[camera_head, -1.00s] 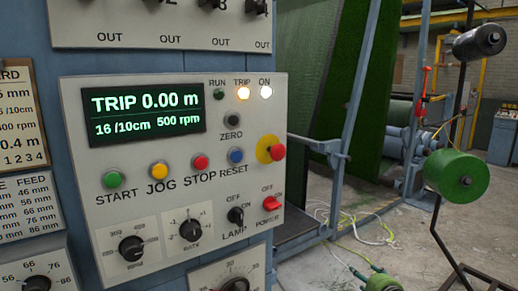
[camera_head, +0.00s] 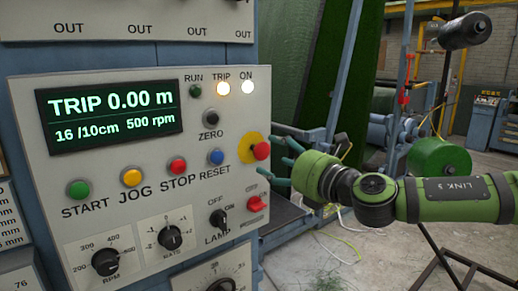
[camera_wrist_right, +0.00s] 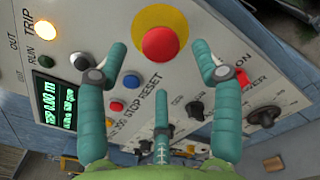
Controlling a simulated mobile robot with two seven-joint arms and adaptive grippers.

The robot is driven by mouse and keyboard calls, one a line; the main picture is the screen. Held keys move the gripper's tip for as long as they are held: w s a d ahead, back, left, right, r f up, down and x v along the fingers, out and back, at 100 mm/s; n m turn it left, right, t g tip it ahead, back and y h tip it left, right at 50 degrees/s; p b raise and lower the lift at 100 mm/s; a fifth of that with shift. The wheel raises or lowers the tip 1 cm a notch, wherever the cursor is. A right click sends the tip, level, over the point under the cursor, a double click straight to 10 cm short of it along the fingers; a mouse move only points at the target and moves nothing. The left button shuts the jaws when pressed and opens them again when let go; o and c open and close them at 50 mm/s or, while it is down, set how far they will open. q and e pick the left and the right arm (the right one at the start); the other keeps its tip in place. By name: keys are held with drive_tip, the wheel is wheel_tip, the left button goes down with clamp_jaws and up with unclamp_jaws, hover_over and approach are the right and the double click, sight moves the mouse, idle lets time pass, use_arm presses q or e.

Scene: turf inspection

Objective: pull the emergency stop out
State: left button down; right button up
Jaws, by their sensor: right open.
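The emergency stop is a red mushroom button (camera_head: 261,151) on a yellow round plate at the right edge of the control panel. In the right wrist view the red button (camera_wrist_right: 160,44) sits at the top middle, in front of its yellow disc. My right gripper (camera_head: 283,157) comes in from the right in the head view, its teal fingers just right of the button. In the right wrist view the open fingers (camera_wrist_right: 164,65) lie to either side of the button, with a third finger below; I see no contact. My left gripper is not in view.
The grey control panel (camera_head: 140,215) carries a display (camera_head: 112,115) reading TRIP 0.00 m, lit TRIP and ON lamps, and coloured buttons. A red POWER switch (camera_head: 256,204) sits below the stop. A green roll (camera_head: 440,156) stands behind my right arm.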

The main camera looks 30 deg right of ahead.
sight(264, 153)
drive_tip(key=shift+w+f+p, duration=0.1)
drive_tip(key=shift+w+p, duration=0.5)
drive_tip(key=shift+w, duration=1.2)
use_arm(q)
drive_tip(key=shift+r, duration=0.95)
use_arm(e)
drive_tip(key=shift+w+a, duration=0.15)
drive_tip(key=shift+w, duration=1.05)
